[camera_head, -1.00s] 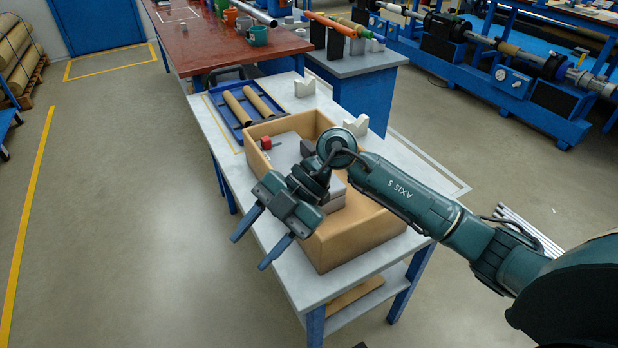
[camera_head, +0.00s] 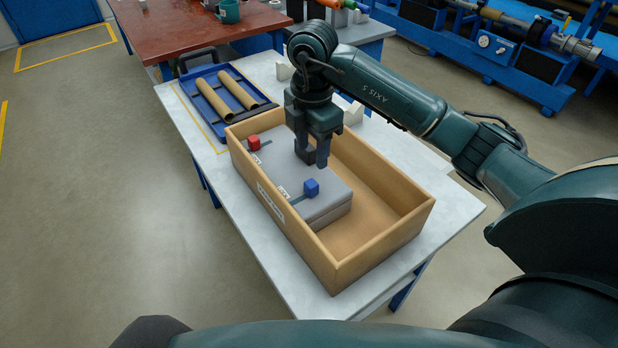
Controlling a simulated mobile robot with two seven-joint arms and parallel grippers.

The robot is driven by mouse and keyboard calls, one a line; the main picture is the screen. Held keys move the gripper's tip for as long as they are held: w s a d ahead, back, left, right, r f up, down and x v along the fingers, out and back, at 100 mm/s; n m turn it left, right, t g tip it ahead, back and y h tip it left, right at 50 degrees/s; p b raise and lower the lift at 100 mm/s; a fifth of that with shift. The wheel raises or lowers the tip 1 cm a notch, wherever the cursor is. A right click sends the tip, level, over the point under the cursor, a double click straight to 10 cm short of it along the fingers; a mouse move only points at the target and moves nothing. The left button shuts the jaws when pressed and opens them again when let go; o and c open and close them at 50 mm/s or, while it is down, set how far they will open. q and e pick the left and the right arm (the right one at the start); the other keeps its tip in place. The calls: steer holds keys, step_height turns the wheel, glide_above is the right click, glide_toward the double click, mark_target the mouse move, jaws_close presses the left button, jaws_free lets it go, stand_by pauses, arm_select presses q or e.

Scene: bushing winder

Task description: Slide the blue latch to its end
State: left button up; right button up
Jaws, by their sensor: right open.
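The blue latch (camera_head: 311,187) is a small blue block on the top of a grey box (camera_head: 284,168). It sits near the box's front right part, beside a dark slot. A red block (camera_head: 254,142) sits near the far left end of the same grey box. The grey box lies inside an open tan wooden crate (camera_head: 384,244). My right gripper (camera_head: 311,160) points down above the grey box, open and empty, just behind the blue latch in the picture. I cannot tell whether it touches anything. My left gripper is not in view.
The crate stands on a pale table (camera_head: 217,185). A blue tray (camera_head: 205,98) with two tan tubes lies behind it. A red-brown table (camera_head: 190,35) stands further back. The crate's right end is clear inside. The crate walls rise around the grey box.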

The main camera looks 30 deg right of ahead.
mark_target(311, 183)
step_height(311, 183, down, 10)
steer(key=shift+f+p, duration=0.2)
steer(key=shift+p, duration=0.1)
jaws_close()
stand_by(0.5)
